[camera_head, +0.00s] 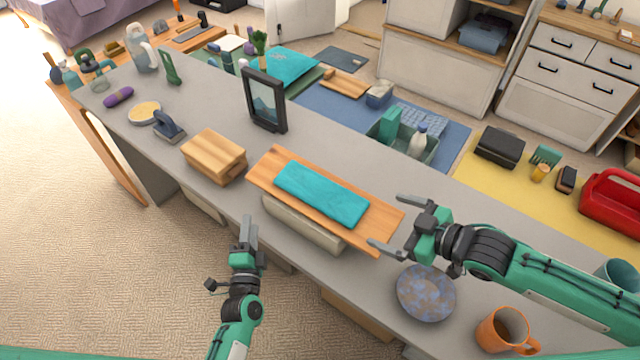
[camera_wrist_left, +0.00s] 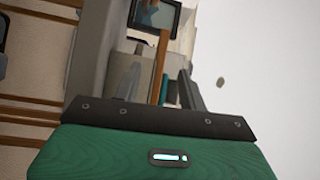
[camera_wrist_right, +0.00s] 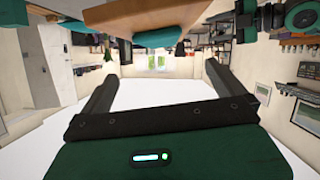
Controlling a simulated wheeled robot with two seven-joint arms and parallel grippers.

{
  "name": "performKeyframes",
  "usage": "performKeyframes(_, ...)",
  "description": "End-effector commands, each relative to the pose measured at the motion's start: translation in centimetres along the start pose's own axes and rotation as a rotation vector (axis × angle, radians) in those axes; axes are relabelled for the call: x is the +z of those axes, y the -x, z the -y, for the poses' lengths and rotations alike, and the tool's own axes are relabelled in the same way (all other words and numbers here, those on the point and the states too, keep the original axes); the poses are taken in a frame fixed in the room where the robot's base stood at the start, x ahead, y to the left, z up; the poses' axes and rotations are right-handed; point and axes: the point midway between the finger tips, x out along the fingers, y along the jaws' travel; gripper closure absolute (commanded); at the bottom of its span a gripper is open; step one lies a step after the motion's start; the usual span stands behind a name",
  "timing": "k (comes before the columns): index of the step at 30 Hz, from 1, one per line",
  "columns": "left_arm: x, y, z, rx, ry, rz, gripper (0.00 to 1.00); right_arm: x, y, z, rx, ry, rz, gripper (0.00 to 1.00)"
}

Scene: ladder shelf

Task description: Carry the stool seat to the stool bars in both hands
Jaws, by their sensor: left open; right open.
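A long wooden board (camera_head: 372,226), which looks like the stool seat, lies on the grey counter with a folded teal cloth (camera_head: 322,192) on top. A pale beige block (camera_head: 300,222) shows along its near side; I cannot tell whether it supports the board. My right gripper (camera_head: 396,222) is open at the board's right end, its fingers spread to either side of that end, with nothing gripped. The board also shows at the top of the right wrist view (camera_wrist_right: 115,45). My left gripper (camera_head: 245,232) is open and empty off the counter's near edge, left of the board. I cannot identify the stool bars.
A wooden block stack (camera_head: 214,156) sits left of the board, and a dark picture frame (camera_head: 265,100) stands behind. A mottled plate (camera_head: 426,293) and an orange mug (camera_head: 507,330) stand at the near right.

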Motion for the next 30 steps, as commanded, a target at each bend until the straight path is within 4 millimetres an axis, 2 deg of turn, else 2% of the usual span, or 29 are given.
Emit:
performKeyframes(11,0.2,-0.1,0.1,-0.021,-0.029,0.019,0.58,-0.1,0.2,-0.2,-0.003,0.001,-0.007,0.00)
performKeyframes(16,0.2,-0.8,0.1,-0.020,-0.029,0.018,0.58,-0.1,-0.6,-0.2,-0.003,0.000,-0.009,0.00)
performKeyframes(20,0.3,-2.4,0.2,-0.022,-0.028,0.018,0.58,-0.2,-2.1,-0.2,-0.004,-0.001,-0.010,0.00)
performKeyframes(30,0.4,-8.3,0.4,-0.022,-0.028,0.018,0.58,-0.2,-8.0,-0.2,-0.003,0.000,-0.009,0.00)
